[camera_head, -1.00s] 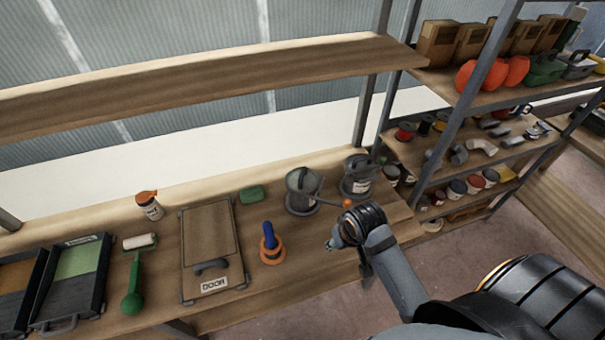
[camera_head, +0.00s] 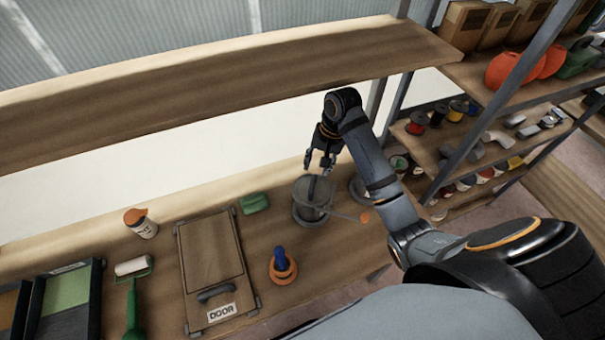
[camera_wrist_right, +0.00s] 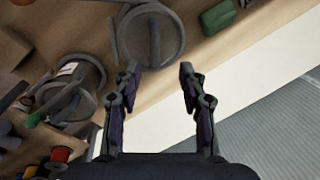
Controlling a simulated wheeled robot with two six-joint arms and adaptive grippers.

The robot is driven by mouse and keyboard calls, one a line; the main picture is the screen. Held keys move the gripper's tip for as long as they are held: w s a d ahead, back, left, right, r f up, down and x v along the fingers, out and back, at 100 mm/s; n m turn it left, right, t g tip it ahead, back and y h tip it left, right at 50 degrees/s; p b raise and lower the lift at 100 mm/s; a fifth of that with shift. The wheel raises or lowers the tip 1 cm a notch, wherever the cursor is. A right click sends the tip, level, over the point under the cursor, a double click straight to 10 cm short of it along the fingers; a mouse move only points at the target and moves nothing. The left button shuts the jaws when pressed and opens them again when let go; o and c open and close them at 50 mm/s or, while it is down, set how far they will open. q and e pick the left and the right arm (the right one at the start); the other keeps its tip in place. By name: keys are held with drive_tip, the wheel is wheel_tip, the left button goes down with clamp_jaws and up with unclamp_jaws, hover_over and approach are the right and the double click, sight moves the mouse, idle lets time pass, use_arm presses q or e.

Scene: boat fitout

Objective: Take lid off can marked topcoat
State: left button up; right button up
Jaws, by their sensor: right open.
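Two grey cans with strap-like handles on their lids stand on the bench. The nearer-left can (camera_head: 310,212) shows fully; its lid (camera_head: 316,190) is on. The other can (camera_head: 358,190) is partly hidden behind my right arm, and its white label shows in the wrist view (camera_wrist_right: 68,70). I cannot read any label, so I cannot tell which is topcoat. My right gripper (camera_head: 321,165) is open and empty, above and just behind the first can. In the wrist view the fingers (camera_wrist_right: 159,72) point toward that can's lid (camera_wrist_right: 150,35). My left gripper is not in view.
An orange-tipped stick (camera_head: 350,217) lies beside the first can. An upper shelf (camera_head: 240,85) overhangs the bench.

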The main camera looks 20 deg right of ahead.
drive_tip(key=s+r, duration=0.1)
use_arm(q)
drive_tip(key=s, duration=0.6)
use_arm(e)
drive_tip(key=p, duration=0.1)
hover_over(313, 185)
drive_tip(key=f, duration=0.4)
drive_tip(key=shift+s+d, duration=0.15)
drive_tip(key=shift+d, duration=0.1)
drive_tip(key=shift+a+f, duration=0.1)
drive_tip(key=shift+f, duration=0.45)
wheel_tip(313, 185, down, 5)
drive_tip(key=p, duration=0.2)
drive_tip(key=shift+a+r+p, duration=0.1)
drive_tip(key=shift+p, duration=0.25)
drive_tip(key=shift+f, duration=0.2)
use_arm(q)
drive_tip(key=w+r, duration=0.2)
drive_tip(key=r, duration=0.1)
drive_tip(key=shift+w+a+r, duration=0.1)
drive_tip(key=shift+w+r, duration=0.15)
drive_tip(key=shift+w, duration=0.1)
use_arm(e)
clamp_jaws()
